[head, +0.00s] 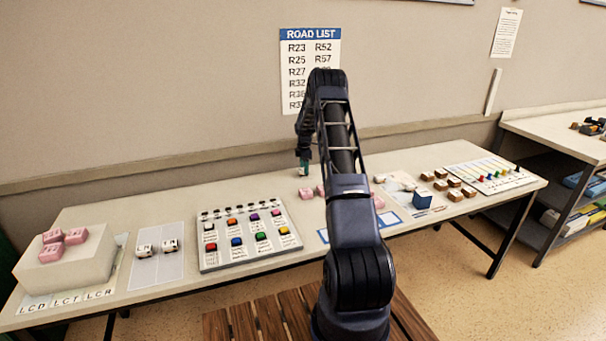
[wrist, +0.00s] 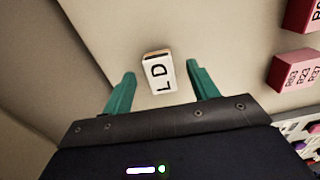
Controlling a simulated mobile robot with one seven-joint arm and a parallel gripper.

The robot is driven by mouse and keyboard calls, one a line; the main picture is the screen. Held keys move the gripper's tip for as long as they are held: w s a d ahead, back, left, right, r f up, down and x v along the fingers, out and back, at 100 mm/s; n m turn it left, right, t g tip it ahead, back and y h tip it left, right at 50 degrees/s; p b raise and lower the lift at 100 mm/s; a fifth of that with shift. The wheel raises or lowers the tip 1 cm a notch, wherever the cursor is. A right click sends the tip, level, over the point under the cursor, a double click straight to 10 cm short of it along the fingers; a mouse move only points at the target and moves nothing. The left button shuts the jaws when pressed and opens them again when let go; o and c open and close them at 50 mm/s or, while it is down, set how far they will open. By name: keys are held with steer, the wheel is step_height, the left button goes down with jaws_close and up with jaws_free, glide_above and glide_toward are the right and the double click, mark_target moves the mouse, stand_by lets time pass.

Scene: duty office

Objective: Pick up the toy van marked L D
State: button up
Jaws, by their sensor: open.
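The toy van marked L D (wrist: 161,76) shows in the wrist view as a small white block with black letters and a brownish far end. It lies on the pale table top, slightly turned. My gripper (wrist: 161,70) is open, with one teal finger on each side of the van and a gap on both sides. I cannot tell how far the fingertips are above the table. In the head view my gripper (head: 303,167) points down over the back of the table, and I cannot make out the L D van there.
Pink blocks (wrist: 296,70) with printed codes lie to the right in the wrist view. In the head view, a panel of coloured buttons (head: 250,237), two white vans on a mat (head: 160,268), a blue block (head: 422,199) and several brown blocks (head: 455,195) share the table.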

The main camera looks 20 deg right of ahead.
step_height(320, 180, down, 2)
steer(key=shift+f, duration=0.15)
steer(key=shift+c, duration=0.2)
steer(key=c, duration=1)
